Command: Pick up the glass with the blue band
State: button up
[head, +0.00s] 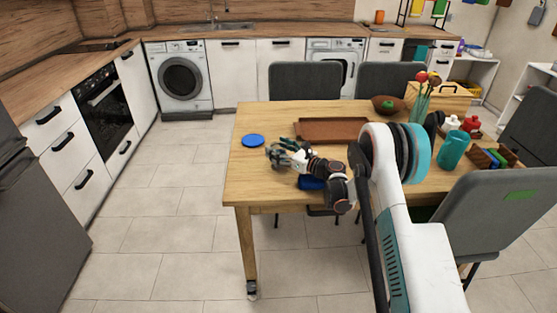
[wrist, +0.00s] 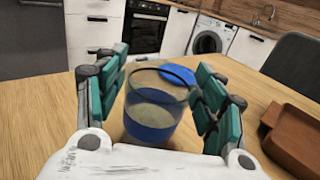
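The clear glass with the blue band (wrist: 152,125) stands upright on the wooden table in the wrist view, between the two fingers of my gripper (wrist: 160,108). The teal finger pads are apart, one on each side of the glass, with a narrow gap visible on both sides. In the head view my gripper (head: 275,155) is low over the left part of the table (head: 245,185). The glass cannot be made out clearly there, because the fingers cover that spot.
A blue disc (head: 252,140) lies just beyond my gripper; it also shows behind the glass in the wrist view (wrist: 178,74). A brown tray (head: 330,129) lies to the right. A bowl (head: 388,104) and a teal cup (head: 453,150) stand farther right. Chairs surround the table.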

jog(key=c, duration=0.6)
jog(key=shift+r, duration=0.1)
